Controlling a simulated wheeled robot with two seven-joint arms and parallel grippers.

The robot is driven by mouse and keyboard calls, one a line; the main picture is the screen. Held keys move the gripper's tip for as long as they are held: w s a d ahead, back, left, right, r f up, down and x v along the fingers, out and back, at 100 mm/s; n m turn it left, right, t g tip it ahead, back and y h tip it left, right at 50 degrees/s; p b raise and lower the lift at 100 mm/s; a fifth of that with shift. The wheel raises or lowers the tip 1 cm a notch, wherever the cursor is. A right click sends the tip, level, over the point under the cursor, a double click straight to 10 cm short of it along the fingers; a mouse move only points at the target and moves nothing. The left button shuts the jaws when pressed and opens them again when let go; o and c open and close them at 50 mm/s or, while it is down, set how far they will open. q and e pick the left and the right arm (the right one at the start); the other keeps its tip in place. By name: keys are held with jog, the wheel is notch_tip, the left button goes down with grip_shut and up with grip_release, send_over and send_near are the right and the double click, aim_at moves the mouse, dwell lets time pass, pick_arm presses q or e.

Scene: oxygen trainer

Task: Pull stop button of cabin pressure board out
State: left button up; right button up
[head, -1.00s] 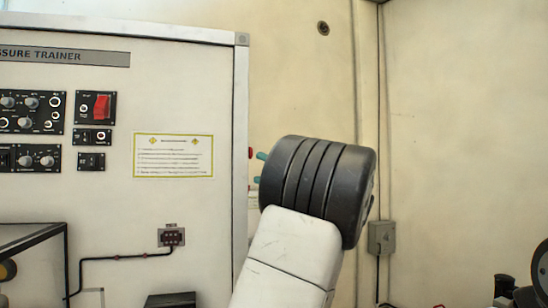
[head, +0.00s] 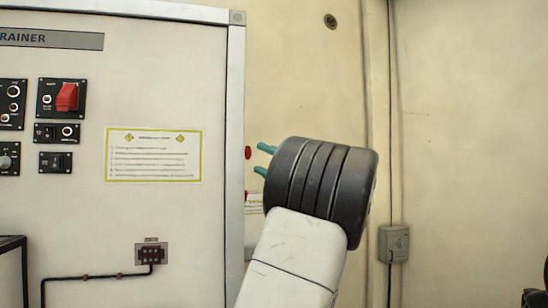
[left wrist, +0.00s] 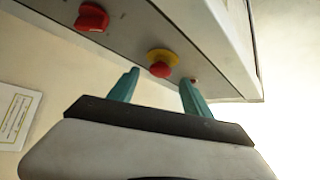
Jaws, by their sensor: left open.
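The stop button (left wrist: 160,69) is a red knob on a yellow ring, on the side face of the pressure board (head: 217,150). In the left wrist view it lies between and just beyond my teal fingertips, with no clear contact. My left gripper (head: 262,159) is open and empty beside the board's right edge in the head view. It also shows in the left wrist view (left wrist: 159,78). In the head view, parts of red on the board's side show as slivers, and I cannot tell which is the stop button. My right gripper is out of view.
Another red knob (left wrist: 92,17) sits on the same side face, left of the stop button. The board front carries a red switch (head: 67,97) and a yellow-framed placard (head: 153,155). A grey wall box (head: 394,243) stands right of my arm. The wall between is bare.

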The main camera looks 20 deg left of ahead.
aim_at(248, 153)
pick_arm(q)
jog(key=x, duration=0.3)
jog(key=shift+a+r, duration=0.15)
jog(key=shift+a, duration=0.1)
grip_shut()
